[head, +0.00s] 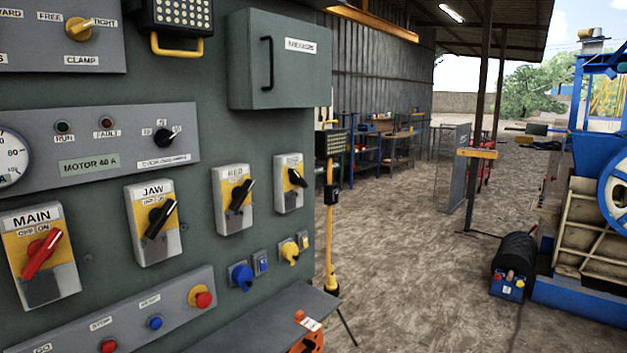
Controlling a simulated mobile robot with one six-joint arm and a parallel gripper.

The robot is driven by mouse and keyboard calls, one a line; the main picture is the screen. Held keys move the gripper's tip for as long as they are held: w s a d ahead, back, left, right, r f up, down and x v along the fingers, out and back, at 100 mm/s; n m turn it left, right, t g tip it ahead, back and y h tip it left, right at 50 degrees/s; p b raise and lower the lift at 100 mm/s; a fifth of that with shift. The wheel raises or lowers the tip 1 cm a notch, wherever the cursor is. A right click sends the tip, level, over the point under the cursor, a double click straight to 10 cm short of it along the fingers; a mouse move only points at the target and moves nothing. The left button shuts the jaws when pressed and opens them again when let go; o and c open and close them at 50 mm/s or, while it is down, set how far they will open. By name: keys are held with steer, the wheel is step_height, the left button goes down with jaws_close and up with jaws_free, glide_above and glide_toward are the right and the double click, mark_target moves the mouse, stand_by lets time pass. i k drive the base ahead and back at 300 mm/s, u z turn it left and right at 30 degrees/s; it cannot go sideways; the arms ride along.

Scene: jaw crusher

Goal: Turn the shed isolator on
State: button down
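A row of yellow-and-grey isolators is on the green panel at left. The MAIN isolator (50,285) has a red handle slanting to the upper right. The JAW isolator (149,246) and a third isolator (231,222), its label unclear, have black handles slanting to the upper right. My gripper is not in view.
A grey box (283,85) juts out above the isolators. Blue (241,276) and yellow (289,252) sockets sit below, with a grey shelf (262,325) under them. A yellow lamp stand (330,230) stands just right of the panel. Open dirt floor (400,240) lies beyond.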

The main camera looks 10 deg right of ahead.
mark_target(295, 178)
steer(key=z, duration=1.4)
steer(key=i, duration=1)
steer(key=u, duration=4.55)
steer(key=i, duration=0.1)
steer(key=z, duration=2.6)
